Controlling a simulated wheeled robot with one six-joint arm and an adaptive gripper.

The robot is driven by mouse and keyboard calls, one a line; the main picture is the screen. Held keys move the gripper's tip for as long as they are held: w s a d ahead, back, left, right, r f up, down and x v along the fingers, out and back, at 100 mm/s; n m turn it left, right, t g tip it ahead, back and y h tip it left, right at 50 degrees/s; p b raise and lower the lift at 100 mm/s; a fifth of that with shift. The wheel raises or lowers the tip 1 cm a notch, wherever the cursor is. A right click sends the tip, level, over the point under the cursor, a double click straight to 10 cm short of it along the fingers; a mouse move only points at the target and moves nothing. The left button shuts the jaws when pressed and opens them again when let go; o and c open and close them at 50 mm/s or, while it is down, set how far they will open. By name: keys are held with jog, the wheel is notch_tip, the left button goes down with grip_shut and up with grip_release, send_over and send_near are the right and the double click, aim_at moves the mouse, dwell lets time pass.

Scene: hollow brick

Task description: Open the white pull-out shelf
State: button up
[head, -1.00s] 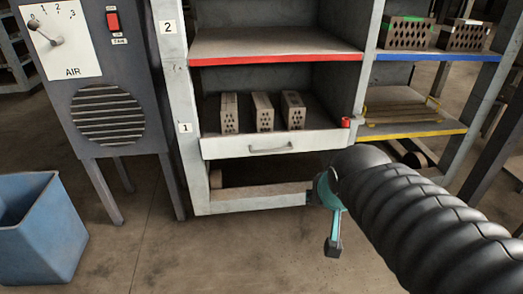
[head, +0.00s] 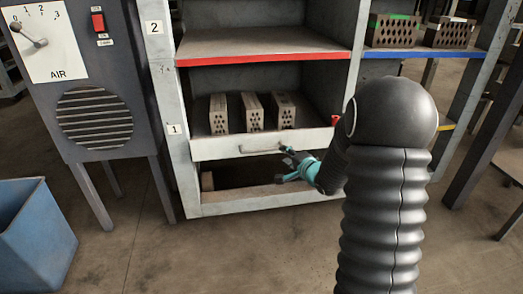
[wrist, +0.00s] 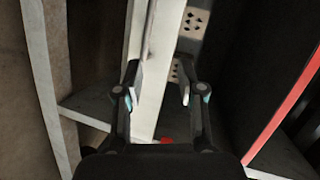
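The white pull-out shelf (head: 215,149) is at level 1 of the grey rack, with three hollow bricks (head: 252,114) standing on it. Its front bears a thin bar handle (head: 258,151) and looks about flush with the rack. My gripper (head: 284,165) is at the right end of the handle, just in front of or below it; the exact gap cannot be told. In the wrist view, my gripper (wrist: 160,82) has its fingers apart, with the white shelf front (wrist: 152,95) showing between and beyond them. I cannot make out the handle clearly there.
A red-edged shelf (head: 265,62) is above, and a blue-edged shelf (head: 420,54) with bricks is at right. A small red part (head: 335,120) sits at the shelf's right end. An air unit (head: 85,75) and blue bin (head: 35,235) stand left. The floor ahead is clear.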

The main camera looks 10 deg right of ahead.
aim_at(262, 150)
jog(key=w+a+f, duration=0.2)
jog(key=w, duration=0.2)
jog(key=w+a+f+m+y, duration=0.1)
jog(key=w+a+f, duration=0.1)
jog(key=w, duration=0.2)
jog(key=w+a+f+y, duration=0.1)
jog(key=w+a+f, duration=0.1)
jog(key=w, duration=0.3)
jog(key=shift+t, duration=0.3)
jog(key=shift+m, duration=0.3)
grip_shut()
